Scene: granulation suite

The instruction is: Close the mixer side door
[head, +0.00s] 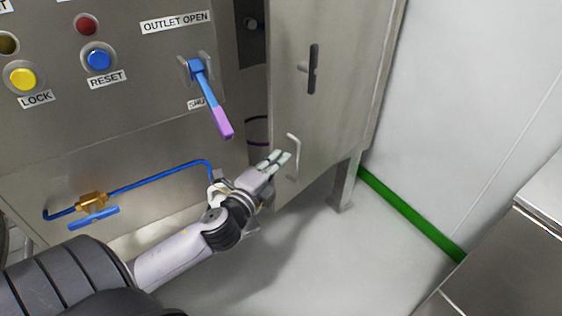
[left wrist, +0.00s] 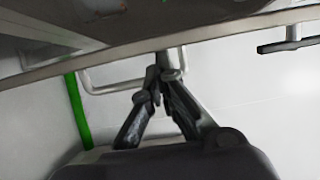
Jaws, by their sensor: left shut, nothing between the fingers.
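The mixer side door (head: 336,110) is a grey metal panel in the head view, standing ajar with a dark gap along its left edge. It carries a black latch handle (head: 313,69) and, lower down, a pale bent pull handle (head: 295,157). My left gripper (head: 286,156) is shut and empty, its fingertips close beside the pull handle. In the left wrist view the shut fingers (left wrist: 160,73) overlap the pull handle (left wrist: 110,88); I cannot tell whether they touch it. The black latch handle also shows there (left wrist: 290,44). My right gripper is not in view.
A control panel has a blue RESET button (head: 98,59), a yellow LOCK button (head: 23,78) and a blue-and-purple outlet lever (head: 213,100). A blue pipe with a brass valve (head: 92,202) runs below. A grey cabinet (head: 510,262) stands at right; the floor between is clear.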

